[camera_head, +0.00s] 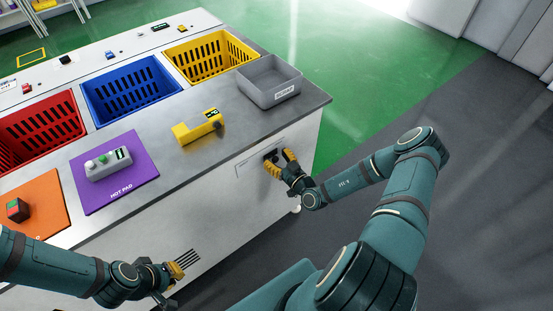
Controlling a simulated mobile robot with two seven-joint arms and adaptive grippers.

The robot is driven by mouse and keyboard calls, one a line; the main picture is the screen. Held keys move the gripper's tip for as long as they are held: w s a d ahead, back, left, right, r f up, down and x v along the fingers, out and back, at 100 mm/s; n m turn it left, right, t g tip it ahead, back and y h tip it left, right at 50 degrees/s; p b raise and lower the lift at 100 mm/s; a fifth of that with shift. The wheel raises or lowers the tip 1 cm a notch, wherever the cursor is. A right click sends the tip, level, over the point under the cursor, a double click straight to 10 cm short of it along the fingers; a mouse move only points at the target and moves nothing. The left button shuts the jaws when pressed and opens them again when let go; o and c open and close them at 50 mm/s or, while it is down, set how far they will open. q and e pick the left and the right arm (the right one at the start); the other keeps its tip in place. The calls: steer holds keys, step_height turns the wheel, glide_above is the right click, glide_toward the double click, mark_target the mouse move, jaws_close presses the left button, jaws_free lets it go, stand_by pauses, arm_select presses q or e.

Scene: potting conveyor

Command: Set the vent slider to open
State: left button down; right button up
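A pale rectangular panel (247,168) is set in the counter's front face, near its right end. A small dark part (270,154), which looks like the vent slider's knob, shows on it; its setting cannot be read. My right gripper (279,160) is at this panel, with its two yellow fingers apart and the dark part just beyond or between them. Contact cannot be made out.
On the counter (225,150) stand a grey bin (270,92), a yellow device (197,127), and a purple hot pad (118,195) with a grey button box (108,165). Red (40,130), blue (123,88) and yellow (208,55) baskets line the back. The floor at right is clear.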

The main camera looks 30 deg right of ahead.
steer(key=shift+s, duration=0.15)
steer(key=s, duration=1.1)
steer(key=shift+s+d, duration=0.35)
steer(key=shift+d, duration=0.05)
